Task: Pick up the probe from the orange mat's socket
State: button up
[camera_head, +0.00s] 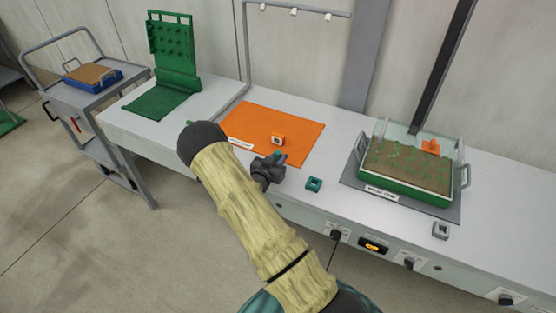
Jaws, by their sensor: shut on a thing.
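The orange mat (300,122) lies flat on the white bench, left of centre. A small orange-and-white socket block (279,139) with a dark opening stands on it. My gripper (277,159) is at the mat's front edge, just in front of and below the block in the picture. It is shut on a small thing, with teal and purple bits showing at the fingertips. I take this to be the probe, but it is mostly hidden by the fingers and too small to make out.
A teal square block (314,184) sits right of my gripper. A green-rimmed tray of soil (462,177) stands on a grey mat (352,178), with a grey block (440,230) in front. A green mat and pegboard (172,45) are at left, beside a cart (93,92).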

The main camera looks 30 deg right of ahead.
notch_tip(320, 180, up, 10)
jog(key=shift+f+b, duration=0.2)
jog(key=shift+b, duration=0.4)
